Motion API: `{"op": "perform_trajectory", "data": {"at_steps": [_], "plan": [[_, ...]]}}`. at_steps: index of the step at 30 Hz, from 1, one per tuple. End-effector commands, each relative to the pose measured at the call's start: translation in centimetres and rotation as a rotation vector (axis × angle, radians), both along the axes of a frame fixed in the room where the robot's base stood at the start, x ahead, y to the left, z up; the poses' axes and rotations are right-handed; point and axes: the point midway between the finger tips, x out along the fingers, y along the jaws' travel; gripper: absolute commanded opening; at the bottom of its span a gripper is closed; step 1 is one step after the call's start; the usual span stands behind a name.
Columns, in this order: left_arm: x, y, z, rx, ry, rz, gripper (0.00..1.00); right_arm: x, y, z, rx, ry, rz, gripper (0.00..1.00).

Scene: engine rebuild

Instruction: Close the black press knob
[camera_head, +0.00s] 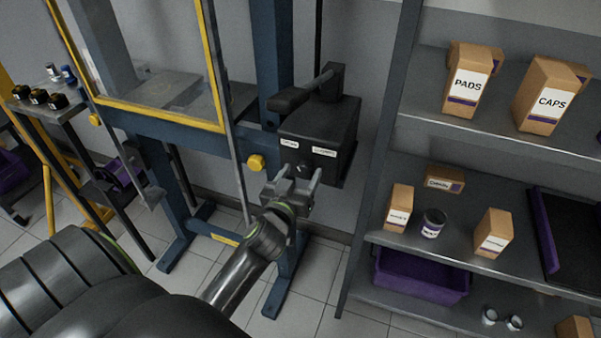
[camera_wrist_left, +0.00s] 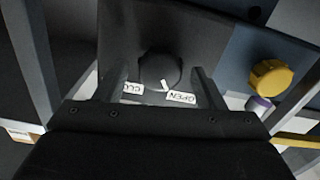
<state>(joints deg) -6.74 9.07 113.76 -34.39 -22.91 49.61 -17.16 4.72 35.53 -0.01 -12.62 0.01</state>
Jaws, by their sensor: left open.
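The black press knob (camera_wrist_left: 160,70) is round, with a short white pointer mark on its rim. It sits on the front of a black press box (camera_head: 318,132), between two white labels. In the left wrist view, the OPEN label (camera_wrist_left: 181,97) and the partly hidden CLO… label (camera_wrist_left: 133,88) appear upside down. The pointer mark lies between the labels, nearer OPEN. My left gripper (camera_head: 299,174) is open in front of the box. Its fingers stand on either side of the knob, with gaps visible. In the head view the knob is small, just behind the fingertips. My right gripper is not in view.
A yellow knob (camera_head: 256,162) is on the blue press frame (camera_head: 264,60), left of the box. A black lever (camera_head: 303,92) sits on top of the box. Shelves (camera_head: 490,110) with cartons and a purple bin (camera_head: 421,278) stand at the right.

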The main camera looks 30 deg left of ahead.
Motion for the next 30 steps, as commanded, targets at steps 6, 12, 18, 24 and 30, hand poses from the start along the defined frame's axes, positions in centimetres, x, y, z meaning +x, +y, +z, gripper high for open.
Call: {"op": "perform_trajectory", "data": {"at_steps": [6, 12, 18, 24, 30], "plan": [[0.54, 0.15, 0.00, 0.000, 0.000, 0.001, 0.63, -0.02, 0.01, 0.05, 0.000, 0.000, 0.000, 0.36], [0.52, 0.14, 0.00, 0.000, 0.000, 0.000, 0.58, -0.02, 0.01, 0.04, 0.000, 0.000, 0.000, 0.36], [0.51, 0.12, 0.00, 0.000, 0.000, 0.000, 0.32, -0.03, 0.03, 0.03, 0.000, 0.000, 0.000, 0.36], [0.51, 0.12, 0.00, 0.001, 0.000, 0.000, 0.18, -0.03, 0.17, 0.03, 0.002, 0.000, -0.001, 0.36], [0.50, 0.11, 0.02, 0.034, 0.008, 0.000, 0.18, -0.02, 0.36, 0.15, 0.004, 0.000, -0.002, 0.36]]}}
